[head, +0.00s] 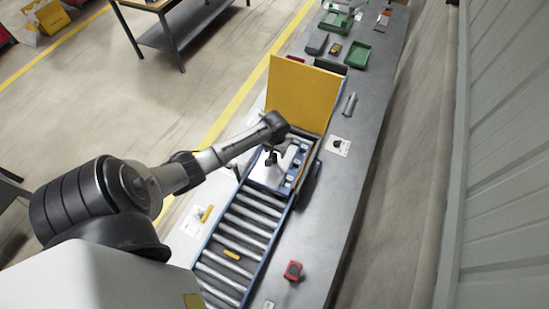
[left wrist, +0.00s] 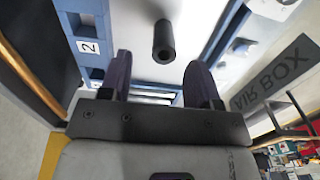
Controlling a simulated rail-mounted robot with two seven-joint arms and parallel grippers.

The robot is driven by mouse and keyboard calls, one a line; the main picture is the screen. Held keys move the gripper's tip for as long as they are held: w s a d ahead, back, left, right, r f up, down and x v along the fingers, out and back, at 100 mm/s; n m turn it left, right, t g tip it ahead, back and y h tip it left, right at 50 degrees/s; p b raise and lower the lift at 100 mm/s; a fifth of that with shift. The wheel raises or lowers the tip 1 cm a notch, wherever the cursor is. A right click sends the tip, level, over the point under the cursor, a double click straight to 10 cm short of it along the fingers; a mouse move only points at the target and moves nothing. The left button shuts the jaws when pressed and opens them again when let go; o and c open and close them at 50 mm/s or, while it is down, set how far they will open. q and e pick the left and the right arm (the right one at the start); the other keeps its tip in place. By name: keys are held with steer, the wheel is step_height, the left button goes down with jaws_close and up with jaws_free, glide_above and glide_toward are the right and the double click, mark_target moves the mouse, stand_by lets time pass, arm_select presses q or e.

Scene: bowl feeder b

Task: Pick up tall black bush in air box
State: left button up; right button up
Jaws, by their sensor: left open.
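The tall black bush (left wrist: 163,40) is a dark cylinder with a hollow end, standing out from a pale surface of the air box. The air box (left wrist: 272,75) carries the lettering "AIR BOX" at the right of the left wrist view. In the head view the blue and white air box (head: 266,176) sits on the roller conveyor. My left gripper (left wrist: 160,68) is open, with one finger on each side of the bush in the picture and clear gaps between. I cannot tell its exact distance from the bush. In the head view this gripper is small and partly hidden by its arm.
A yellow panel (head: 303,93) stands upright behind the air box. Green trays (head: 358,55) stand at the far end.

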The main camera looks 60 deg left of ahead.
mark_target(274, 155)
arm_select(q)
steer(key=shift+s+f, duration=0.2)
steer(key=shift+f, duration=2.7)
steer(key=shift+a, duration=0.1)
steer(key=c, duration=1)
